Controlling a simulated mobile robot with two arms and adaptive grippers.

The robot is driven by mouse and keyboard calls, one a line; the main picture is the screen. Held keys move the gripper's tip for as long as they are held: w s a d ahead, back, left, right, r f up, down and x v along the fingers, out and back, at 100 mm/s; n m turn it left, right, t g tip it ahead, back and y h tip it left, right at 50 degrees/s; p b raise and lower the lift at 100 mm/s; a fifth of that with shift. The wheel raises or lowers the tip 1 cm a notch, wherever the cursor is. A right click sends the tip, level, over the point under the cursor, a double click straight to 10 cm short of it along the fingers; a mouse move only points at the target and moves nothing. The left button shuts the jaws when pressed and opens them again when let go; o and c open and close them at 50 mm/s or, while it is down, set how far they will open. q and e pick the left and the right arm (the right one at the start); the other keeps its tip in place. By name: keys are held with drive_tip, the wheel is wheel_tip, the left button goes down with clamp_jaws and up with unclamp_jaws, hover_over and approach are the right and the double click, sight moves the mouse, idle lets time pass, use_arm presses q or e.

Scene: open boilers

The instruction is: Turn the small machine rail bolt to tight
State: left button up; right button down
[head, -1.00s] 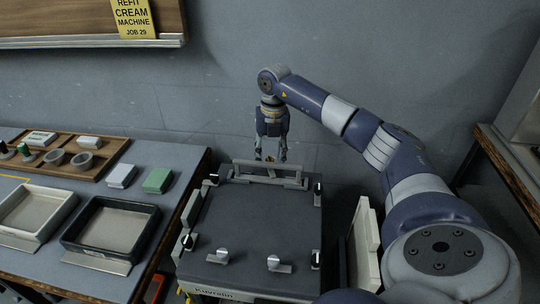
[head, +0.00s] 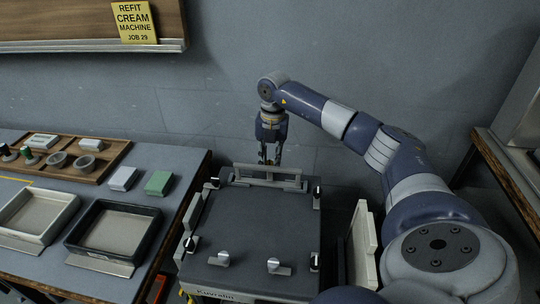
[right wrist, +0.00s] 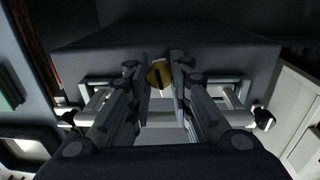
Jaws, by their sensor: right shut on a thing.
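A brass bolt head (right wrist: 158,76) with a dark slot that looks upright shows between the fingertips in the right wrist view. It sits at the dark face of the small machine (head: 257,232), behind the pale rail (head: 258,171) along the machine's far edge. My right gripper (head: 270,162) points down at that far side and is shut on the bolt, one finger on each side of it. It also shows in the right wrist view (right wrist: 160,80). In the head view the fingers hide the bolt. My left gripper is not in view.
Left of the machine is a table with a black-rimmed tray (head: 152,232), a white tray (head: 73,205), a green block (head: 159,182) and a white block (head: 122,178). The grey wall stands close behind my right gripper. A wooden-edged bench (head: 510,175) is at the right.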

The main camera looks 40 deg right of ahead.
sight(272, 163)
drive_tip(key=shift+m+p, duration=0.45)
drive_tip(key=shift+m, duration=0.65)
drive_tip(key=c, duration=1.4)
unclamp_jaws()
drive_tip(key=shift+r, duration=0.1)
drive_tip(key=r, duration=1.1)
drive_tip(key=shift+s+d+r, duration=0.15)
drive_tip(key=shift+s+r, duration=0.1)
drive_tip(key=shift+r, duration=0.15)
